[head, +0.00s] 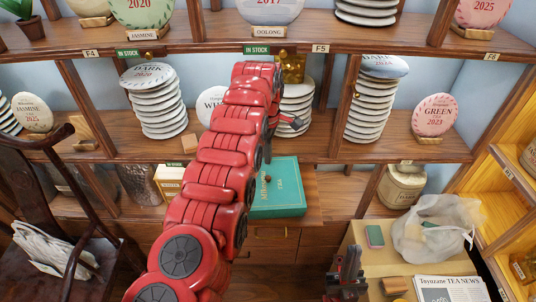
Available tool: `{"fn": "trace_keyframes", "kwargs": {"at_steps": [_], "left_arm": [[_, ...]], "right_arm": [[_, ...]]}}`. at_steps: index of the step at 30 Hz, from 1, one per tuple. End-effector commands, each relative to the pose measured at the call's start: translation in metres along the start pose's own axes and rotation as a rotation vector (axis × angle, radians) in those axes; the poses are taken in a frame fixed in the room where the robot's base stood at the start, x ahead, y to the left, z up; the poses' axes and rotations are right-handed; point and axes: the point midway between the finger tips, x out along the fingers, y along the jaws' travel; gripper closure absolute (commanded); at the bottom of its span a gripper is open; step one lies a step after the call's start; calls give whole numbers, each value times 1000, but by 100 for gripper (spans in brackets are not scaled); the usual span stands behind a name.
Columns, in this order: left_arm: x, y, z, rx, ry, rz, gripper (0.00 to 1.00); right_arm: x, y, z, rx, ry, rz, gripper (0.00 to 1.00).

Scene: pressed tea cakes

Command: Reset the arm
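My red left arm (215,170) rises from the bottom to the middle shelf and covers part of it. My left gripper (291,123) is at the end of this arm, in front of the shelf and just below a stack of white cakes (297,100). It is small and partly hidden, and its opening is unclear. My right gripper (347,268) is dark and low in the picture, left of the small table. Its finger gap cannot be made out. I see nothing held in either gripper.
A teal tea box (279,190) lies below my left gripper. A chair (70,215) stands at left. A small table (358,237) bears a plastic bag (432,228) and a newspaper (450,288).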

Motion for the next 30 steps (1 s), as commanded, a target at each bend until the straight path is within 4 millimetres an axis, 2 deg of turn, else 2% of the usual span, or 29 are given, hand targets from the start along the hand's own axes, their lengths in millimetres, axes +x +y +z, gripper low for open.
{"fn": "trace_keyframes", "kwargs": {"at_steps": [30], "left_arm": [[28, 0, -1, 0, 0, 0, 100]], "right_arm": [[-20, -1, 3, 0, 0, 0, 100]]}}
